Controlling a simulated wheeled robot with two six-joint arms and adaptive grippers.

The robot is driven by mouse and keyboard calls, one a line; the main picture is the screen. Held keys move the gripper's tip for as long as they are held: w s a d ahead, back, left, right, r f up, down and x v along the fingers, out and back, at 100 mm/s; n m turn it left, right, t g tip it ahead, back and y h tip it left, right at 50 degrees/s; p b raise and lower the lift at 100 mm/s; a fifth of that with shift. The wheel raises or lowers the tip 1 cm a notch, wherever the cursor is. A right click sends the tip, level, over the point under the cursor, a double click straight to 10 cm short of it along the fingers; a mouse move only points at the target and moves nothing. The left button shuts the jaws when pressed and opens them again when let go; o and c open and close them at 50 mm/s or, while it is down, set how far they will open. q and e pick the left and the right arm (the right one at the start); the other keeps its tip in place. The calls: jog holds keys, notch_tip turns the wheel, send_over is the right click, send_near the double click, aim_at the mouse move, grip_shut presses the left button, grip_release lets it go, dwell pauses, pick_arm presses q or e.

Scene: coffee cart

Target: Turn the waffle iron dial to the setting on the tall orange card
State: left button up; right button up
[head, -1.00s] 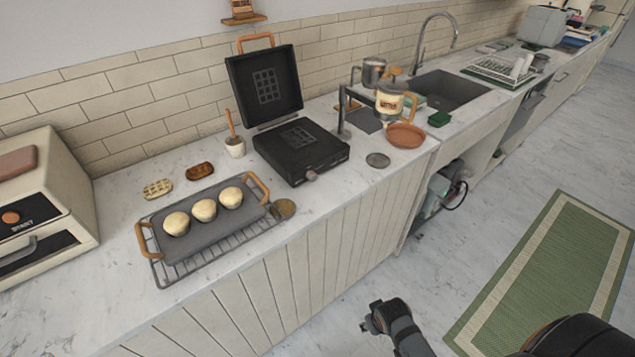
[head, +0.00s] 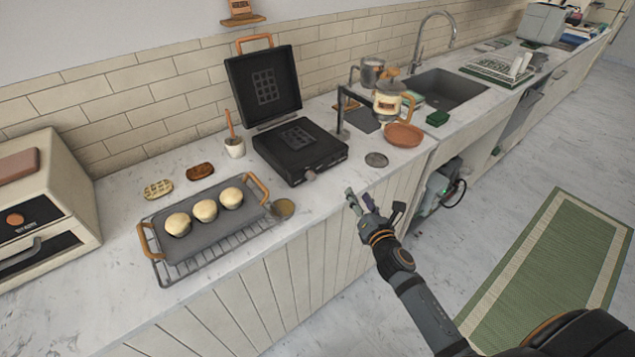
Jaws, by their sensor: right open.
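The black waffle iron (head: 318,160) stands on the counter with its lid (head: 265,85) raised. Its dial (head: 310,175) is a small knob on the front face; its setting is too small to read. My right gripper (head: 356,200) is open and empty, in front of the counter's front edge, to the right of and nearer than the dial, not touching it. My left gripper is not in view. I cannot make out a tall orange card; a small orange-brown item (head: 241,12) on the wall at the top is cut off by the frame.
A tray (head: 205,243) with several pale buns sits on a wire rack left of the iron. A white cup (head: 235,148) stands beside the iron.

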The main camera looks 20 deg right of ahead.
aim_at(313, 178)
jog(key=a+n+y, duration=0.1)
jog(key=n+y, duration=0.1)
jog(key=n, duration=0.2)
jog(key=w+a+f+n+y, duration=0.1)
jog(key=a+n+y, duration=0.1)
jog(key=n, duration=0.2)
jog(key=a+n+y, duration=0.2)
jog(key=n, duration=0.2)
jog(key=shift+w+f, duration=0.2)
jog(key=shift+w, duration=0.05)
jog(key=shift+a+n+y, duration=0.3)
jog(key=shift+n+y, duration=0.1)
jog(key=shift+n, duration=0.2)
jog(key=shift+w+r+p, duration=0.1)
jog(key=shift+w+p, duration=0.2)
jog(key=p+x, duration=0.2)
jog(key=x, duration=0.7)
jog(key=shift+w+a, duration=0.2)
jog(key=shift+w, duration=0.1)
grip_shut()
